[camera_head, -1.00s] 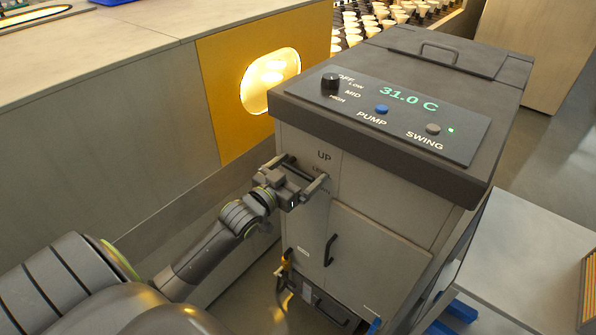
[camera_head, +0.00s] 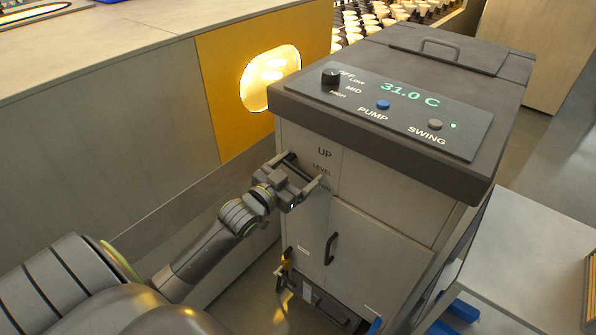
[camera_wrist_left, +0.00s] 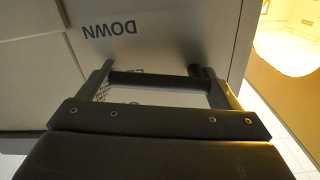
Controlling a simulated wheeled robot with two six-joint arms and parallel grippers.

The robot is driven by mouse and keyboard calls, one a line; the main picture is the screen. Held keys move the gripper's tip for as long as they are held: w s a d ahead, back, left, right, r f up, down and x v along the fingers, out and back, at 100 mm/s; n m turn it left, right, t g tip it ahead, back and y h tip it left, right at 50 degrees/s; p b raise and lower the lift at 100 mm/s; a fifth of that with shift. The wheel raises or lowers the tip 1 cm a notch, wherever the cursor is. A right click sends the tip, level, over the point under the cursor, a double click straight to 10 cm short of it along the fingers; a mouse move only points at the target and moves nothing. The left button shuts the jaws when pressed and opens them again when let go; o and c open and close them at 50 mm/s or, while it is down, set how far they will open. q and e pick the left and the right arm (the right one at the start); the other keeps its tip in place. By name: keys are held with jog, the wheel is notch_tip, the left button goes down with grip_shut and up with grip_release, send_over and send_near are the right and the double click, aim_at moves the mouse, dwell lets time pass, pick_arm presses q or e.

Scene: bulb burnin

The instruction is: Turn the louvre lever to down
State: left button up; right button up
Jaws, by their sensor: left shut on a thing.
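The louvre lever (camera_wrist_left: 160,80) is a dark bar on the cooler's pale side panel, seen between my left fingers in the left wrist view. My left gripper (camera_head: 303,169) is shut on it, with its fingers at the bar's two ends; it also shows in the left wrist view (camera_wrist_left: 157,72). In the head view the UP and LEVEL labels show, with part of a lower label beside the fingertip. The DOWN label (camera_wrist_left: 110,29) shows upside down in the left wrist view, clear of the fingers. The lever's pivot is hard to make out. My right gripper is not in view.
The cooler's top panel (camera_head: 455,140) has a dark knob (camera_head: 331,77), PUMP and SWING buttons and a 31.0 C display. A yellow panel with a lit window (camera_head: 268,78) stands close behind my left gripper. A door handle (camera_head: 330,248) sits below it.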

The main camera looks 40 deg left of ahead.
pick_arm(q)
jog(key=m+b, duration=0.1)
jog(key=f+m, duration=0.1)
jog(key=m, duration=0.1)
jog(key=m+b, duration=0.1)
jog(key=shift+a+f+m+b, duration=0.3)
jog(key=shift+f, duration=0.1)
jog(key=shift+a+f+m+b, duration=0.15)
jog(key=shift+m+b, duration=0.25)
jog(key=shift+m, duration=0.4)
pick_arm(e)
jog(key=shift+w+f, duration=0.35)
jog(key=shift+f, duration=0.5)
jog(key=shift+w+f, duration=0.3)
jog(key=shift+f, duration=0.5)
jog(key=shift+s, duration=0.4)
pick_arm(q)
jog(key=o, duration=1.2)
jog(key=shift+o, duration=0.2)
jog(key=shift+s, duration=0.1)
